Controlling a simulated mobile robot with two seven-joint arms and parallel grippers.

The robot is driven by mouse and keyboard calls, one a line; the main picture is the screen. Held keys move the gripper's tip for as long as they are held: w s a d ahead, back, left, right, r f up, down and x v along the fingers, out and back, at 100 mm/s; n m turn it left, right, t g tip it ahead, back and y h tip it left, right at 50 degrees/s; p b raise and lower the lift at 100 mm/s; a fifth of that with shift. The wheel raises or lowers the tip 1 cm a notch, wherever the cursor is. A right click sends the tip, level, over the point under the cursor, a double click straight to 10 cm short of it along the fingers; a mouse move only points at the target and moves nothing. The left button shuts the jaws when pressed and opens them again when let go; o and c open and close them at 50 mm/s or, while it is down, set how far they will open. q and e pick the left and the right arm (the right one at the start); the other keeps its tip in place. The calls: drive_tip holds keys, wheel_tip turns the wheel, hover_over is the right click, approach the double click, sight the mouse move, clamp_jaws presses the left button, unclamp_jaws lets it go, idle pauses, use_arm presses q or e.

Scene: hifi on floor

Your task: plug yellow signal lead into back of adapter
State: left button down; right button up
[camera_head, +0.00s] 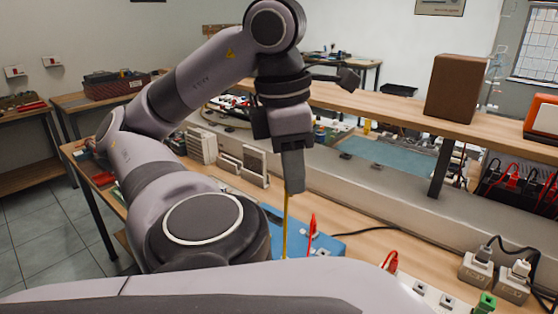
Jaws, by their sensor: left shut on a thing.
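My left gripper (292,188) points down over the workbench, shut on the yellow signal lead (286,222). The lead shows as a thin, nearly straight line running down from the fingertips. Its lower end passes behind my own arm, so I cannot see where it ends. I cannot pick out the adapter for certain; a blue item (330,246) lies on the bench beneath the lead, partly hidden by my arm. My right gripper is not in view.
Red leads (312,226) stand close to the yellow one. Grey boxes with plugs (475,268) and a black cable lie at the right. A raised shelf (400,109) runs behind, with a brown speaker (457,88) on it. Bare bench shows at centre right.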

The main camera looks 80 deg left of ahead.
use_arm(q)
drive_tip(key=w+d, duration=0.4)
drive_tip(key=w, duration=0.8)
drive_tip(key=w+d+p, duration=0.1)
drive_tip(key=w+d, duration=0.3)
drive_tip(key=w, duration=0.8)
drive_tip(key=w+d, duration=0.3)
drive_tip(key=w, duration=0.9)
drive_tip(key=f+b, duration=0.6)
drive_tip(key=f, duration=0.3)
drive_tip(key=f+b, duration=0.6)
drive_tip(key=f, duration=0.3)
drive_tip(key=shift+w+d+f, duration=0.1)
drive_tip(key=shift+d+f, duration=0.1)
drive_tip(key=shift+f, duration=0.15)
drive_tip(key=shift+f+b, duration=0.35)
drive_tip(key=shift+f, duration=0.35)
